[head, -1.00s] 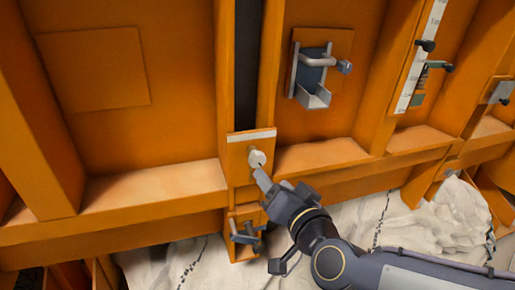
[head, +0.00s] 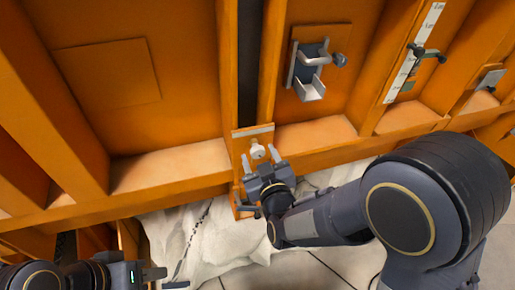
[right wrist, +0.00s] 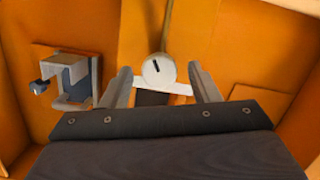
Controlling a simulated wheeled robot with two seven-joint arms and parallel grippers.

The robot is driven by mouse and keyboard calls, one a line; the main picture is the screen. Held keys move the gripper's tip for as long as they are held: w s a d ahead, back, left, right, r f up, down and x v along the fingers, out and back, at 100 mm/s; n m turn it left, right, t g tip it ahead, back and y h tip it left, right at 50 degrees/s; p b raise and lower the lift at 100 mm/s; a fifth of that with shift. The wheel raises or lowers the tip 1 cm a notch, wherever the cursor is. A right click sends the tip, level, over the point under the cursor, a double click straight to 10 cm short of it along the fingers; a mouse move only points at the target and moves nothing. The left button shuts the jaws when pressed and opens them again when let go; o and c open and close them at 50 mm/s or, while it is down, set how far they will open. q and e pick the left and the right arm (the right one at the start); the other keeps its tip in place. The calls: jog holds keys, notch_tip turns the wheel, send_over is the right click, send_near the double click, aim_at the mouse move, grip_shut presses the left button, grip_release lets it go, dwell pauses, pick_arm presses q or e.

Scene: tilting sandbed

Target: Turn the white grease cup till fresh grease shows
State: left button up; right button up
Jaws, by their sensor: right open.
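The white grease cup (head: 257,151) is a small round knob on an orange plate on the sandbed's frame, below a dark vertical slot. In the right wrist view the cup (right wrist: 158,71) shows its round face with a short dark mark. My right gripper (head: 260,158) is open, its two fingers pointing at the cup. In the right wrist view the fingertips (right wrist: 158,80) stand to either side of the cup, apart from it. No grease can be made out. My left gripper (head: 165,278) is at the lower left, away from the cup; its jaw state is unclear.
A metal bracket with a handle (head: 311,75) is on the panel to the upper right. A white scale strip (head: 414,50) with dark knobs is further right. An orange ledge (head: 165,165) runs beside the cup. White cloth-like material (head: 200,240) lies below.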

jog(key=shift+x, duration=1.2)
jog(key=c, duration=1)
jog(key=shift+o, duration=0.2)
jog(key=shift+b, duration=0.4)
jog(key=m+y+b, duration=0.1)
jog(key=m+b, duration=0.2)
jog(key=b, duration=0.3)
jog(key=m+y+b, duration=0.1)
jog(key=m+b, duration=0.3)
jog(key=b, duration=0.3)
jog(key=shift+d+f+g+y, duration=0.1)
jog(key=shift+f+g+y, duration=0.15)
jog(key=shift+g+y, duration=0.05)
jog(key=shift+r+m+y+b, duration=0.25)
jog(key=shift+m+b, duration=0.65)
jog(key=shift+b, duration=0.45)
